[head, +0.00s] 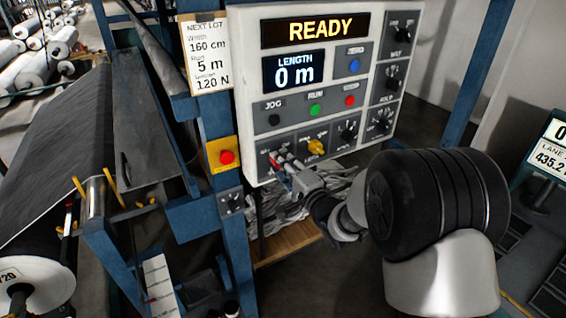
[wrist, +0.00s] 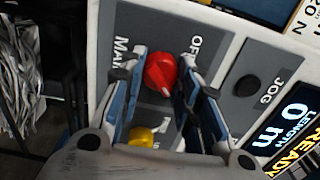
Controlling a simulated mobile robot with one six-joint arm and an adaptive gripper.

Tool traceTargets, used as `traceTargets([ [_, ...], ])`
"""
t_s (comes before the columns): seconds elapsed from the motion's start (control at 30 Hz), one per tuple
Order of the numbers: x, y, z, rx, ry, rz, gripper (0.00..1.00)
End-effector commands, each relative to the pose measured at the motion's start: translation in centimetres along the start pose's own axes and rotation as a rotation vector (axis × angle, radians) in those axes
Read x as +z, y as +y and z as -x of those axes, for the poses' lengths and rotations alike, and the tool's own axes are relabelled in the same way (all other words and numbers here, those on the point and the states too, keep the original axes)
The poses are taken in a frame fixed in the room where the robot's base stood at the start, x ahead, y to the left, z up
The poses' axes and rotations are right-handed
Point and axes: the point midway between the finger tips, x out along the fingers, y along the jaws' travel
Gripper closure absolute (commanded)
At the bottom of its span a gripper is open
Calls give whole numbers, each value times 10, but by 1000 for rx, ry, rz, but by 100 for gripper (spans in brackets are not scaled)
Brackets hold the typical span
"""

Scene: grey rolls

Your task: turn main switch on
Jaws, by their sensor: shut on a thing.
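The main switch is a red rotary knob (wrist: 161,74) on a grey plate, with a "MAIN" label beside it. A partly hidden label starting "OF" is on its other side. My gripper (wrist: 158,66) has its fingers on both sides of the knob and is shut on it. The knob's white pointer mark shows between the fingers. In the head view my gripper (head: 281,166) is at the lower left corner of the white control panel (head: 378,62), and mostly hides the knob there. The panel's top display (head: 315,30) reads "READY", and the length display (head: 294,72) reads 0 m.
A yellow knob (head: 316,147) is right of the main switch, close to my gripper. The black jog button (head: 274,119), green run button (head: 315,110) and a red button (head: 350,100) are above. A red emergency stop (head: 227,157) on a yellow box is at the left.

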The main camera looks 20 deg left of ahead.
Motion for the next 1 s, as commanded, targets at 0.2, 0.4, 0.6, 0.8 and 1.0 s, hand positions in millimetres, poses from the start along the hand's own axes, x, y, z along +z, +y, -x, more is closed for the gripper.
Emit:
traceTargets([
  [0.2,0,-1,0,-1,0,-30,93],
  [0.4,0,0,0,-2,0,-34,93],
  [0.6,0,-1,0,-2,0,-33,68],
  [0.8,0,0,0,-1,0,-32,55],
  [1.0,0,0,0,-1,0,-32,48],
])
